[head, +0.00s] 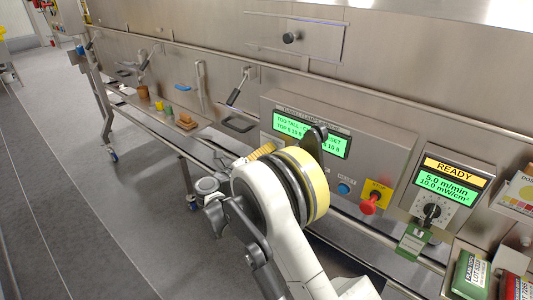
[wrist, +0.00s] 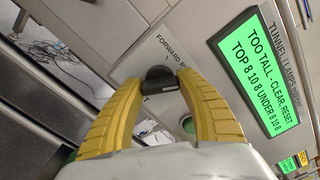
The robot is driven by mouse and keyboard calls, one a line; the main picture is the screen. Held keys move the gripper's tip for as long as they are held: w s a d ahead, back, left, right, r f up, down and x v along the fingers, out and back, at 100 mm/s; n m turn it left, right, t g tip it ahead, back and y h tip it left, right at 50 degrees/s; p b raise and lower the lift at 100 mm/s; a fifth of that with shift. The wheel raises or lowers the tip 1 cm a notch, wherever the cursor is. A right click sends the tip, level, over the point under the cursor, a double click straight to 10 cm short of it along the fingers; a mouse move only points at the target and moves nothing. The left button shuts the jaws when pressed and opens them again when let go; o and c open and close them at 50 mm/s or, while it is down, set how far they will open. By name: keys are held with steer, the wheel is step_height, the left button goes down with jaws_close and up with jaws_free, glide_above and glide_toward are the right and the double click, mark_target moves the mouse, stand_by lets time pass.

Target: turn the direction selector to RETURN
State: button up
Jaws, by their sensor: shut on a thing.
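The direction selector is a black knob (wrist: 159,77) on a pale label plate (wrist: 165,48) in the wrist view. The word FORWARD and the start of another word starting with R show above it; the rest is covered. My gripper (wrist: 160,84) has its two yellow fingers shut on the knob, one on each side. The knob's pointer is hidden, so I cannot tell which way it is set. In the head view my arm hides the selector, and only a bit of a yellow finger (head: 262,150) shows.
A green display (wrist: 256,70) reads TOO TALL - CLEAR, RESET. A green button (wrist: 188,123) sits close to the right finger. In the head view a blue button (head: 344,188), a red stop button (head: 369,205) and a READY panel (head: 447,182) lie to the right.

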steer(key=o, duration=1.2)
steer(key=shift+w, duration=0.1)
steer(key=v, duration=1.2)
